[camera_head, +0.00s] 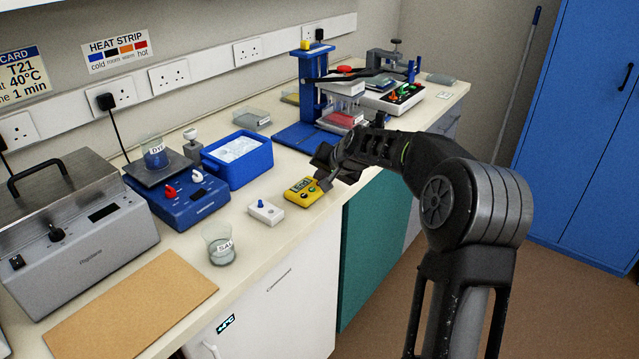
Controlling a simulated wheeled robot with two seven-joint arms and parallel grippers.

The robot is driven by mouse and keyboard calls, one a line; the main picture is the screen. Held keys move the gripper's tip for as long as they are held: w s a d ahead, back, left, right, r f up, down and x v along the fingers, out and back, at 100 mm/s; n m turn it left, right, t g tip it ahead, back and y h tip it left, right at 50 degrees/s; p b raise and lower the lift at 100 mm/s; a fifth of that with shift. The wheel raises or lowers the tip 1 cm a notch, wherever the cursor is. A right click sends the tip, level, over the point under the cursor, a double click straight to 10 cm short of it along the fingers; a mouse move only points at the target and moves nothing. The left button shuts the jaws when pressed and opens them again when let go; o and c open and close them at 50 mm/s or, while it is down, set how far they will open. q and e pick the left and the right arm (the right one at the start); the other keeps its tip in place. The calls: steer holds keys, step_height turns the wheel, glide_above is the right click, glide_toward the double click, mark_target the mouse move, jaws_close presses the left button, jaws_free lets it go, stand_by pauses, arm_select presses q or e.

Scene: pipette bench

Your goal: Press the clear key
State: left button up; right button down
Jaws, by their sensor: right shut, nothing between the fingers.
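A small yellow device (303,191) with a dark display and small round keys lies on the bench near its front edge. The labels on its keys are too small to read, so I cannot tell which one is the clear key. My right gripper (322,183) is shut and empty. It points down at the right end of the yellow device, with its tip close to or just above it. I cannot tell whether it touches. My left gripper is not in view.
A white box with a blue knob (266,211) and a beaker (220,246) stand left of the yellow device. A blue ice tub (259,159) is behind it. A blue stand (314,98) rises behind my right gripper. A brown board (130,306) lies front left.

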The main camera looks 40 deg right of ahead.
steer(key=shift+f, duration=0.2)
steer(key=shift+r, duration=0.1)
steer(key=shift+r+p, duration=0.3)
steer(key=shift+r, duration=0.25)
stand_by(0.3)
step_height(320, 180, up, 6)
steer(key=p, duration=0.4)
stand_by(1.0)
